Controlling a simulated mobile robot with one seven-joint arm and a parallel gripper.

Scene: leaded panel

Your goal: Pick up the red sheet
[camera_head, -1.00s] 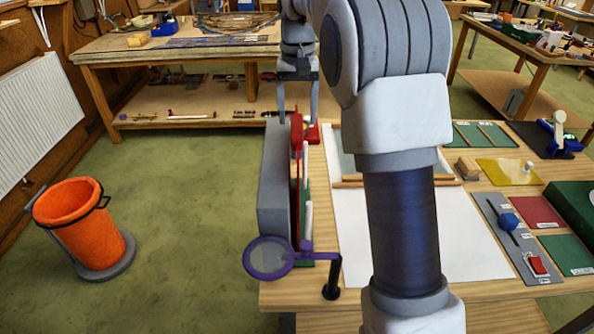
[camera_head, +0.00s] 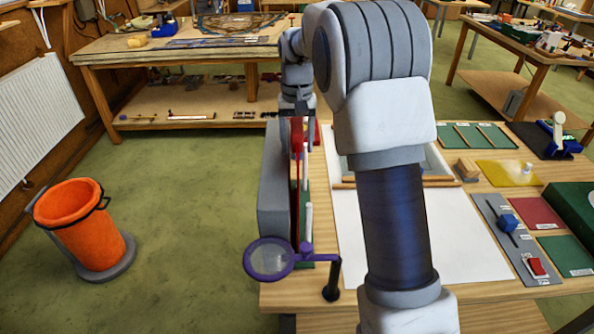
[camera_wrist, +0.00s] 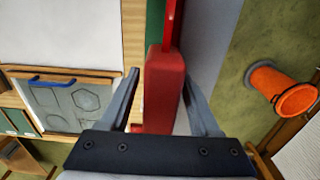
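The red sheet (camera_head: 297,138) stands upright, edge-on, in the rack (camera_head: 272,185) at the table's left edge. In the wrist view a thin red edge (camera_wrist: 172,22) runs up from a thicker red block (camera_wrist: 165,85). I cannot tell how much of this is the sheet itself. My gripper (camera_head: 297,140) is over the rack's far end, pointing down. In the wrist view my gripper (camera_wrist: 160,72) is open, with one finger on each side of the red block. A gap shows at the left finger; the right finger is close to the block, contact unclear.
A purple-rimmed magnifier (camera_head: 270,259) on a black post stands at the rack's near end. White pegs (camera_head: 308,220) stand along the rack's right side. A white sheet (camera_head: 345,230) lies on the table. An orange bin (camera_head: 85,225) stands on the floor at left.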

